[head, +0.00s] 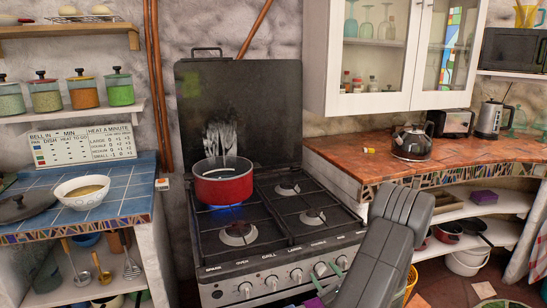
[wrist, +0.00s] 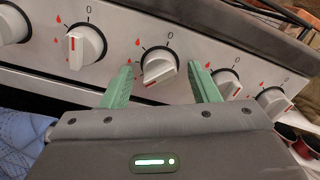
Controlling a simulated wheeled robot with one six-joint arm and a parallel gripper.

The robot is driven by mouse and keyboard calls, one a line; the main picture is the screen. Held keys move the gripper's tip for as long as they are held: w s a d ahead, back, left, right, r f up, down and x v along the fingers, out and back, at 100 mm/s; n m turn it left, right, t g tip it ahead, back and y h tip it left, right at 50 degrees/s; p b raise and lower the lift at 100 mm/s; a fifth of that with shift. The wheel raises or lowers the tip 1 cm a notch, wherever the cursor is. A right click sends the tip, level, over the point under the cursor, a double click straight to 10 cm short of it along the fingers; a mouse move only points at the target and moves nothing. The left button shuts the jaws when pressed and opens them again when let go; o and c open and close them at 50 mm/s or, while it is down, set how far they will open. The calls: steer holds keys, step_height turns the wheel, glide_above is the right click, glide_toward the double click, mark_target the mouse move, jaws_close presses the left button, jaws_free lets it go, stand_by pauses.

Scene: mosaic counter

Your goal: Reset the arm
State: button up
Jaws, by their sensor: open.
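My gripper (wrist: 161,68) is open, its two green fingers apart on either side of a white stove knob (wrist: 159,67). That knob is turned at an angle from its 0 mark. I cannot tell whether the fingers touch it. In the head view my grey arm reaches from the lower right to the stove front (head: 268,290), and the gripper is mostly hidden behind it. A red pot (head: 224,188) stands on the back left burner, with a blue flame beneath it.
The other visible burners (head: 238,233) are empty. A tiled counter (head: 125,205) with a bowl (head: 82,191) and a dark lid (head: 27,207) is left of the stove. A mosaic counter (head: 345,154) with a kettle (head: 411,142) is right, below a glass-door cabinet (head: 352,101).

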steer(key=shift+r+m+p, duration=0.2)
steer(key=shift+m+p, duration=1.4)
steer(key=shift+p, duration=1.2)
steer(key=shift+m+p, duration=0.4)
steer(key=shift+p, duration=0.15)
steer(key=shift+f, duration=0.2)
steer(key=shift+a, duration=0.1)
